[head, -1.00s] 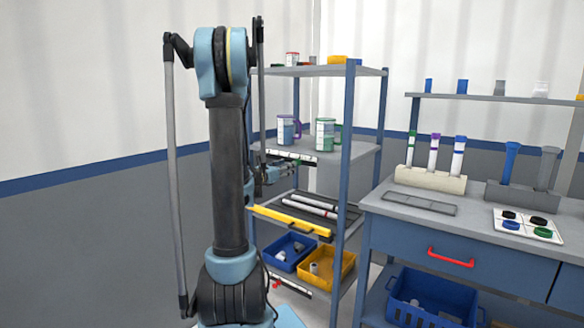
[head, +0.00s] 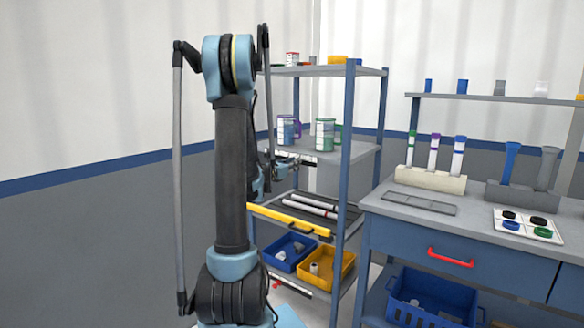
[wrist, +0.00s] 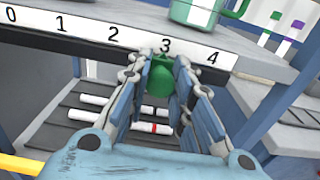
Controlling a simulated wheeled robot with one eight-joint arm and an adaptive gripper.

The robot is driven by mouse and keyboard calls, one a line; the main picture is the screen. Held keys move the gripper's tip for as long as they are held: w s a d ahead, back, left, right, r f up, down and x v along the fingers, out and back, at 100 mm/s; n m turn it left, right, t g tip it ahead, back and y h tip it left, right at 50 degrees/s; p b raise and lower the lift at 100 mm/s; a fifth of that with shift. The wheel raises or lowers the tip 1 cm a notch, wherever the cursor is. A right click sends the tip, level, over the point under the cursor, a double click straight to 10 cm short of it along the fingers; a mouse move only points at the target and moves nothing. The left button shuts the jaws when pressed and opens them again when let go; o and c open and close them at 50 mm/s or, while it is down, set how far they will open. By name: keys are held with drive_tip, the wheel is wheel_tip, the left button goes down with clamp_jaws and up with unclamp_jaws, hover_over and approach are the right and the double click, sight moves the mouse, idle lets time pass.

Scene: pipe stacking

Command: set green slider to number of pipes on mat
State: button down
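The green slider (wrist: 160,76) sits under the number strip (wrist: 113,38) on the shelf edge, just below the 3. My gripper (wrist: 163,62) has its two fingers closed around the slider, one on each side. In the head view my gripper (head: 290,164) is at the middle shelf's front edge, too small there to show the slider. Two white pipes (wrist: 92,117) lie side by side on the dark ribbed mat (wrist: 62,135) below. One has a red band, and my fingers partly cover both. The pipes also show in the head view (head: 312,207).
A yellow bar (head: 285,218) runs along the mat's front. Blue (head: 288,253) and yellow bins (head: 328,268) sit below. A workbench (head: 395,235) with a red handle stands to the right.

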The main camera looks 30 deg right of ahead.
drive_tip(key=w+a, duration=0.2)
drive_tip(key=w, duration=0.3)
drive_tip(key=shift+w+a, duration=0.15)
drive_tip(key=shift+w, duration=0.15)
drive_tip(key=c, duration=1.4)
unclamp_jaws()
drive_tip(key=shift+o, duration=0.2)
drive_tip(key=shift+a, duration=0.1)
drive_tip(key=v, duration=1.2)
drive_tip(key=shift+f, duration=0.1)
